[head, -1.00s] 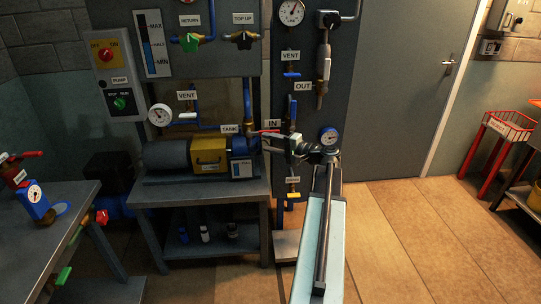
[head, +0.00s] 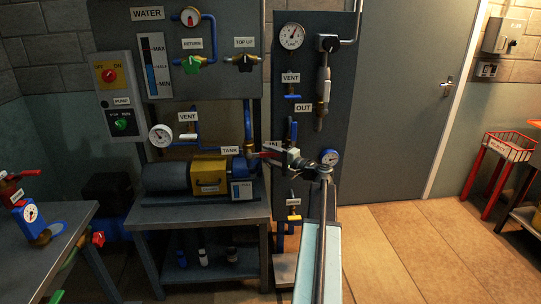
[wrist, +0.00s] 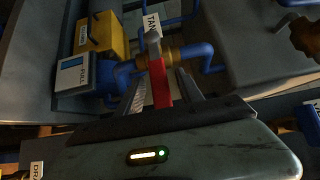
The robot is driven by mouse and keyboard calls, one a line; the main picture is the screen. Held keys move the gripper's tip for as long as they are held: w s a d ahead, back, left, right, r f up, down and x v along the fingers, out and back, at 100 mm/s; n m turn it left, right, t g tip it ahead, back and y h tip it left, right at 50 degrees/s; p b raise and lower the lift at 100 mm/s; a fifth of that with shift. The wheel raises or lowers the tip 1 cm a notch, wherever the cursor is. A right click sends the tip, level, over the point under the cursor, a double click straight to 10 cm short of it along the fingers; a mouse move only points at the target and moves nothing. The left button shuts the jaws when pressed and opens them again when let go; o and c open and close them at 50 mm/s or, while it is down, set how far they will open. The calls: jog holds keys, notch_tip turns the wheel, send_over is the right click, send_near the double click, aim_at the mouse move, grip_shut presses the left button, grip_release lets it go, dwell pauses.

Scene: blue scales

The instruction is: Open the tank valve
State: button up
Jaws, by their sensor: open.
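The tank valve's red lever (head: 268,153) is by the TANK label (head: 230,149), to the right of the pump. In the wrist view the red lever (wrist: 160,88) points toward me from its brass valve body (wrist: 157,56). My gripper (head: 276,155) is open around the lever. In the wrist view one finger stands on each side of it, with a gap visible at each side. My gripper hides part of the lever and the IN label in the head view.
The blue and yellow pump (head: 209,174) sits on a grey bench (head: 190,211) at left. The OUT panel (head: 337,110) with gauges and pipes rises behind my arm. A red reject basket (head: 508,147) stands at right.

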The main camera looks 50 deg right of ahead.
grip_shut()
dwell(1.3)
